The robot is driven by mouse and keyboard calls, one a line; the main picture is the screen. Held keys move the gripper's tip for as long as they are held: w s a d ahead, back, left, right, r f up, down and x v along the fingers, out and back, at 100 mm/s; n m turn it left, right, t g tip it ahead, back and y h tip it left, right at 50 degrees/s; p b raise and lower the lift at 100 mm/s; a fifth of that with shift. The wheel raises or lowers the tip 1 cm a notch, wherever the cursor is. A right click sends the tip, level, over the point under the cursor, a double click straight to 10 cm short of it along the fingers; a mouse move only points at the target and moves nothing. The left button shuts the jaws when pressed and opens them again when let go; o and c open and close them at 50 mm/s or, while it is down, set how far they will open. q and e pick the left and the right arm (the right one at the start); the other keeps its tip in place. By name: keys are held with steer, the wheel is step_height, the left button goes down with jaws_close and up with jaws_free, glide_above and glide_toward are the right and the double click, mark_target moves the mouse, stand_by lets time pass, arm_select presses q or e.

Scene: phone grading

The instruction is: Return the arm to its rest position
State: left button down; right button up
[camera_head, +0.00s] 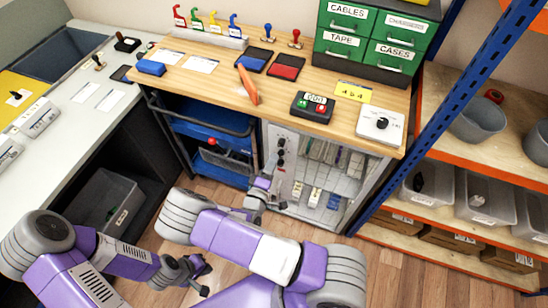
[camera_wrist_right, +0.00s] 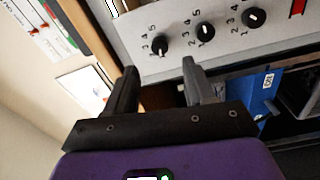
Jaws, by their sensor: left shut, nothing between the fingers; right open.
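My right arm reaches across the middle of the head view, and its gripper (camera_head: 270,165) is low in front of the workbench, by the grey knob panel (camera_head: 291,160). In the right wrist view, the right gripper (camera_wrist_right: 159,72) is open with nothing between its two black fingers. Its fingertips point at the lower part of the knob panel (camera_wrist_right: 225,50); I cannot tell whether they touch it. My left gripper (camera_head: 201,276) is shut and empty, low over the floor at the bottom left of the head view.
The wooden workbench (camera_head: 200,88) carries stamps, ink pads, a small device (camera_head: 312,107) and green drawers (camera_head: 375,35). Below it are blue bins (camera_head: 210,140) and a rack. A blue shelf post (camera_head: 450,100) stands right. Wood floor (camera_head: 400,280) is free at the front.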

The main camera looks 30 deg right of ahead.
steer(key=shift+f, duration=0.1)
stand_by(0.4)
steer(key=s+a+f+m+g+y, duration=0.15)
steer(key=s+f+g+y, duration=0.25)
steer(key=f, duration=0.4)
steer(key=s+f+m+g+y, duration=0.3)
steer(key=s+f+y, duration=0.1)
steer(key=f, duration=0.4)
steer(key=s+a+r+m+g+y, duration=0.2)
steer(key=s+a+m+g+y, duration=0.2)
steer(key=s+a+y, duration=0.5)
steer(key=a+y, duration=0.1)
steer(key=a, duration=0.3)
steer(key=shift+s+r+m, duration=0.2)
steer(key=shift+r+m, duration=0.15)
steer(key=shift+r, duration=0.05)
